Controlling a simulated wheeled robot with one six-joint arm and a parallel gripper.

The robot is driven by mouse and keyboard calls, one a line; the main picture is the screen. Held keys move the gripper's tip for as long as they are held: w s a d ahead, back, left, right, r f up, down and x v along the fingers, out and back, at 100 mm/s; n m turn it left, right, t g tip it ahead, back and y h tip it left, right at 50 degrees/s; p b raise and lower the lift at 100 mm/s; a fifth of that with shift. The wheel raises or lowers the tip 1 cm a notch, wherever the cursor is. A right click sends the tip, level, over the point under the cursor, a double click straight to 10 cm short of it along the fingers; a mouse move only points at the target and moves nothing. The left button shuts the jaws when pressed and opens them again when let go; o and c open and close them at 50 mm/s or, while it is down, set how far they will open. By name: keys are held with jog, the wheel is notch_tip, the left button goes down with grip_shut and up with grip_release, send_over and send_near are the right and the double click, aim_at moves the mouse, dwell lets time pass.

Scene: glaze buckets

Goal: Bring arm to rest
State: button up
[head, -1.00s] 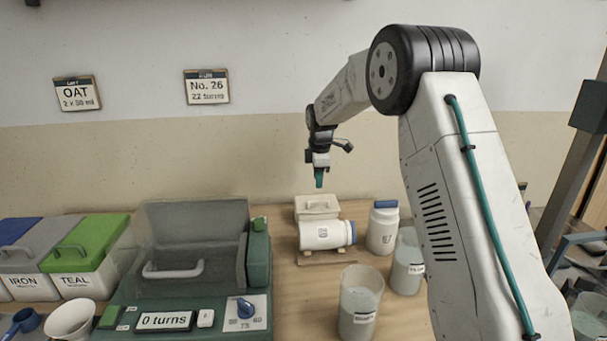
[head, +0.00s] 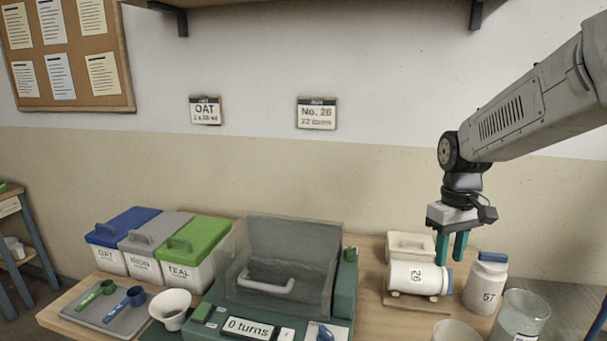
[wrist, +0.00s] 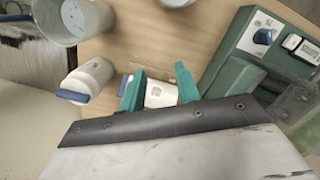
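My gripper (head: 451,248) points down with its two teal fingers apart and nothing seen between them. It hangs above the cap end of a white jar marked 26 (head: 414,278), which lies on its side on a low wooden stand (head: 417,303). In the wrist view the fingers (wrist: 160,88) are spread, with the white jar (wrist: 160,96) beyond them and partly hidden. My arm enters from the upper right of the head view.
A jar marked 57 (head: 485,284) stands to the right, beside a clear bucket (head: 522,316). A green machine (head: 343,300) reading 0 turns is left of the stand. Blue, grey and green-lidded bins (head: 190,245) stand further left. Air above the bench is clear.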

jog(key=s+a+r+m+t, duration=0.1)
jog(key=s+r, duration=0.1)
jog(key=s, duration=1.1)
jog(key=s+a+r+m+t, duration=0.1)
jog(key=s+a+r+m, duration=0.1)
jog(key=s, duration=1.1)
jog(key=shift+a+r+t, duration=0.2)
jog(key=shift+r+t, duration=0.1)
jog(key=shift+r, duration=0.1)
